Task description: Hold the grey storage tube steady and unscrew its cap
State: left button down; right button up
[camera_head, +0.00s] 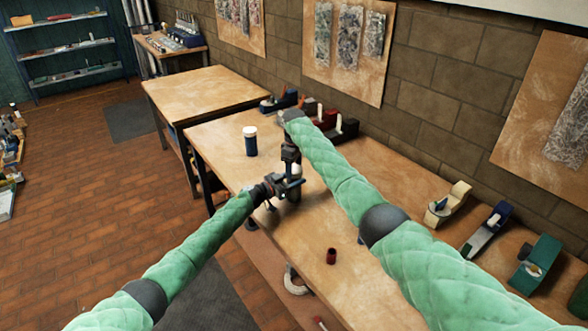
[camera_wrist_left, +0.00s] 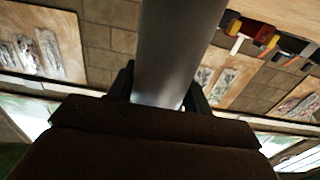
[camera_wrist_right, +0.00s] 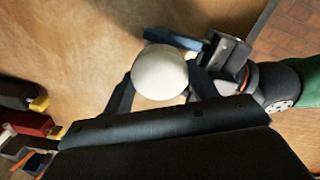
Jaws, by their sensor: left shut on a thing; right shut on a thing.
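The grey storage tube (camera_wrist_left: 178,45) stands between the fingers of my left gripper (camera_wrist_left: 160,92), which is shut on its body. In the head view the tube (camera_head: 293,194) is small and mostly covered by my left gripper (camera_head: 288,186). The white round cap (camera_wrist_right: 160,72) shows from above in the right wrist view, between the fingers of my right gripper (camera_wrist_right: 160,92). My right gripper (camera_head: 294,163) is shut on the cap, just above the left one. The joint between cap and tube is hidden.
A dark red cup (camera_head: 331,256) stands nearer. Several tape dispensers (camera_head: 447,204) line the wall side. The bench around the cup is clear.

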aim_at(294, 168)
pick_arm(q)
jog(key=shift+f, duration=0.15)
pick_arm(e)
jog(key=shift+r, duration=0.65)
jog(key=shift+r, duration=0.2)
jog(key=shift+r, duration=1.95)
pick_arm(q)
jog(key=c, duration=0.6)
grip_release()
jog(key=shift+o, duration=0.2)
jog(key=shift+a, duration=0.1)
